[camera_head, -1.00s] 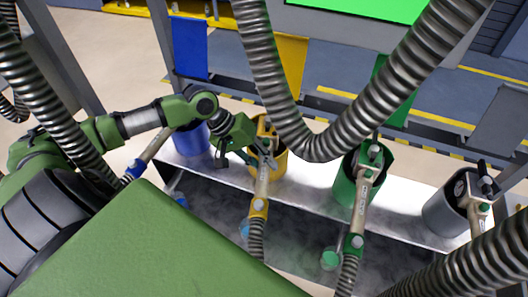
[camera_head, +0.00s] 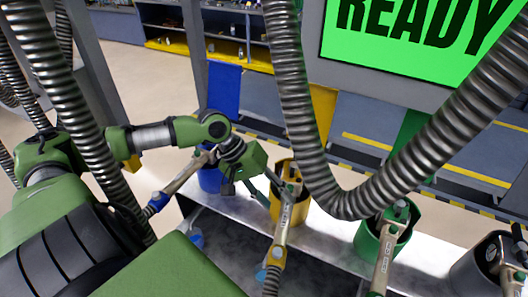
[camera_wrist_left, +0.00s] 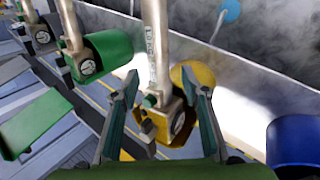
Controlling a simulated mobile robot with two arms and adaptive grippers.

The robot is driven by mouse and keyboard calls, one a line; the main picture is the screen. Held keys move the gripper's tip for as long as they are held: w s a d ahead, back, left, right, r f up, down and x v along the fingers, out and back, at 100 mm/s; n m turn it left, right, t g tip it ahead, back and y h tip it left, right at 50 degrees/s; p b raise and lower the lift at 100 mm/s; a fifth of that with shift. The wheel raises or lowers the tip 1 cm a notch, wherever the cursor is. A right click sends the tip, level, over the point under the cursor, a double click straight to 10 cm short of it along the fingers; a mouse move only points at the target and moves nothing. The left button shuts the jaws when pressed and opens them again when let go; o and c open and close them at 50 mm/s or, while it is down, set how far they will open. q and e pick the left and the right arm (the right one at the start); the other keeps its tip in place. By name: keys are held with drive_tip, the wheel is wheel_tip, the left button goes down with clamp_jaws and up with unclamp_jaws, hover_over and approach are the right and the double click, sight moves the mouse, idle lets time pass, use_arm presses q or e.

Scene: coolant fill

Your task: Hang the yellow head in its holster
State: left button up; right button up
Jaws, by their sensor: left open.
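The yellow head (camera_head: 284,217) is a pale wand with yellow fittings, its upper end at the mouth of the yellow holster (camera_head: 276,206) and its hose end hanging over the front edge. My left gripper (camera_head: 268,184) is beside the upper end of the head. In the left wrist view, the open fingers of my left gripper (camera_wrist_left: 166,95) stand on either side of the yellow head (camera_wrist_left: 160,122), with gaps visible. The yellow holster (camera_wrist_left: 203,78) is partly hidden by the head and a finger. How deeply the head sits is unclear. My right gripper is not in view.
Blue (camera_head: 211,180), green (camera_head: 369,243) and grey (camera_head: 470,272) holsters flank the yellow one on the metal shelf (camera_head: 325,232), with other heads at them. A thick ribbed hose (camera_head: 300,130) hangs close to the yellow holster. A green screen (camera_head: 410,40) reads READY.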

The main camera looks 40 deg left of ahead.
use_arm(q)
drive_tip(key=v, duration=0.6)
idle(0.3)
drive_tip(key=shift+r, duration=0.1)
idle(0.7)
